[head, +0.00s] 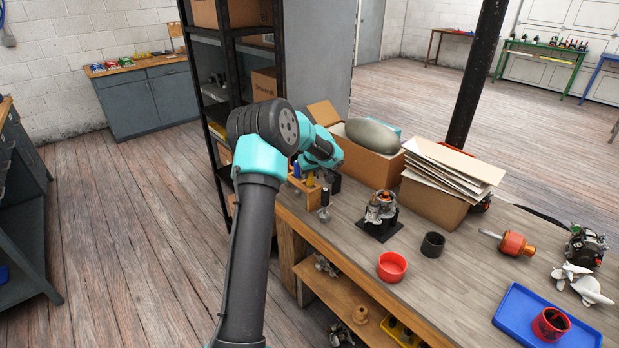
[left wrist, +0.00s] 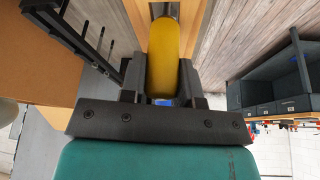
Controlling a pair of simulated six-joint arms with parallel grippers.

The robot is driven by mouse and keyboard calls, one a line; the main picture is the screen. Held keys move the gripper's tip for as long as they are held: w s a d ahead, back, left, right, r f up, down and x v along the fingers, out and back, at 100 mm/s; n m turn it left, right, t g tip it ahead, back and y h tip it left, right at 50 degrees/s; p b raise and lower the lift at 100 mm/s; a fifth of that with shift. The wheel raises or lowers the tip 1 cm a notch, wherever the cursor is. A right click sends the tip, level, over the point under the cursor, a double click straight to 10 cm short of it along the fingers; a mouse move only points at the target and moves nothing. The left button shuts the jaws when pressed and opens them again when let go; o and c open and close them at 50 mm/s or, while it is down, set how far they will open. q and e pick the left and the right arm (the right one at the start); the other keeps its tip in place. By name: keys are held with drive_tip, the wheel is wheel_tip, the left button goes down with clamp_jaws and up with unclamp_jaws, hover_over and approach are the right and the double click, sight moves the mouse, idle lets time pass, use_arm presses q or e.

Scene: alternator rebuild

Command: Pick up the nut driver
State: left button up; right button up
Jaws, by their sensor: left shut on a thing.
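The nut driver, seen as a thick yellow handle (left wrist: 163,50), stands between the two dark fingers of my left gripper (left wrist: 160,88) in the left wrist view. In the head view my left arm reaches over the near left corner of the bench, and a bit of the yellow handle (head: 310,180) shows below my wrist, at a wooden tool rack (head: 303,187). I cannot tell whether the tool is still in the rack. My right gripper is not in view.
A black stand with metal parts (head: 379,226), a red cup (head: 392,266), a black ring (head: 432,244) and a blue tray (head: 510,320) are on the bench. Cardboard boxes (head: 372,165) line the back; a tall shelf (head: 215,120) stands behind.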

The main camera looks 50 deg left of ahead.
use_arm(q)
wheel_tip(320, 180, up, 18)
idle(0.6)
drive_tip(key=o, duration=0.4)
drive_tip(key=c, duration=0.3)
drive_tip(key=shift+c, duration=0.2)
